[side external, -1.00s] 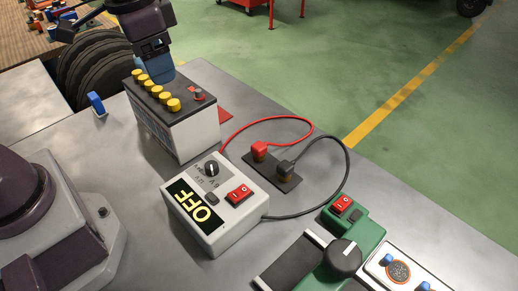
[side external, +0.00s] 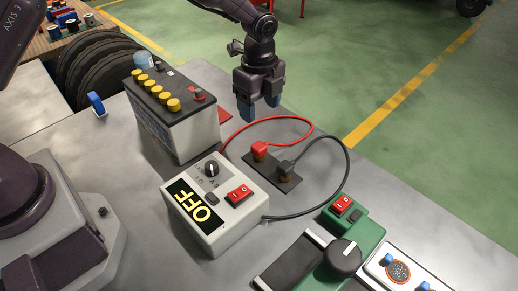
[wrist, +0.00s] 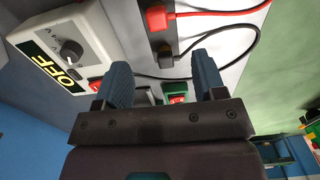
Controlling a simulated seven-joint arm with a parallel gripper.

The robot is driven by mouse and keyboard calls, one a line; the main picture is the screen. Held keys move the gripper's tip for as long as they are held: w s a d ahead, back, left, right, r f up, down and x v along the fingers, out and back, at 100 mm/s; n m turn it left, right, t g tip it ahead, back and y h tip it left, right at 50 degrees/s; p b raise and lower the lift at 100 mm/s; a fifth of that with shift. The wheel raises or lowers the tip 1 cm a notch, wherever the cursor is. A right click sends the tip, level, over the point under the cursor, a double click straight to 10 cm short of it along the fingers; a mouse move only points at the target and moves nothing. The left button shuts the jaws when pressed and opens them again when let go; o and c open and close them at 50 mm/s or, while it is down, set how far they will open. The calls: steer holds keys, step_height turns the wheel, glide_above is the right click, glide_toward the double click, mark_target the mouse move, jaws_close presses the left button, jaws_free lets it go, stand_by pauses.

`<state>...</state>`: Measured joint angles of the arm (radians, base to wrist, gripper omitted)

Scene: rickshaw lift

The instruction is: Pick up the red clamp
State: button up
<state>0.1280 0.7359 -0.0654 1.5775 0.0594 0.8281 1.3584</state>
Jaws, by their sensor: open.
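The red clamp (side external: 260,148) sits on a dark pad (side external: 285,178) on the grey bench, with a red cable looping from it to the charger. It also shows at the top of the wrist view (wrist: 158,18). A black clamp (side external: 286,166) sits beside it on the same pad. My gripper (side external: 260,112) is open and empty, pointing down above and behind the red clamp, apart from it. In the wrist view its blue fingertips (wrist: 163,75) are spread, with nothing between them.
The white charger box (side external: 215,205) reads OFF and stands left of the pad. A battery (side external: 175,120) with yellow caps stands behind it. A green device (side external: 345,225) with a red switch is at front right. The red and black cables loop over the bench's right side.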

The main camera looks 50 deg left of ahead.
mark_target(259, 145)
steer(key=f, duration=1.2)
steer(key=shift+s+d+f, duration=0.1)
steer(key=shift+s, duration=0.1)
steer(key=shift+c, duration=0.2)
steer(key=c, duration=1)
